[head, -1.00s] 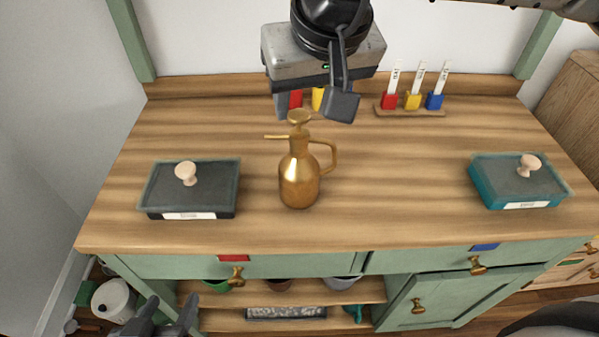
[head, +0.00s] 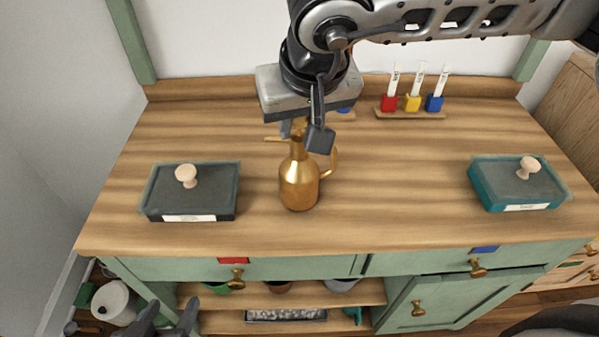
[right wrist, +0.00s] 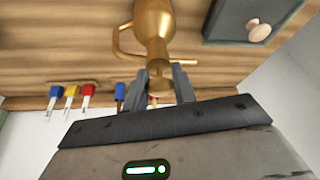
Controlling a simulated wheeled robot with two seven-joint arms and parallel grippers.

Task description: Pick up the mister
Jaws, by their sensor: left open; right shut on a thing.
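The mister (head: 299,184) is a gold metal bottle with a spout and a loop handle. It stands upright on the wooden worktop, left of centre in the head view. My right gripper (head: 303,135) is over it from behind and is shut on its top, one finger on each side. The right wrist view shows the mister (right wrist: 153,22) with its top between the fingers of the right gripper (right wrist: 159,84). The pump knob is mostly hidden in the head view. My left gripper (head: 160,325) is open and empty at the bottom left, below the worktop's front edge.
A dark lidded box (head: 205,203) is left of the mister and a teal lidded box (head: 487,191) is far right. A rack of coloured labels (head: 411,114) stands at the back.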

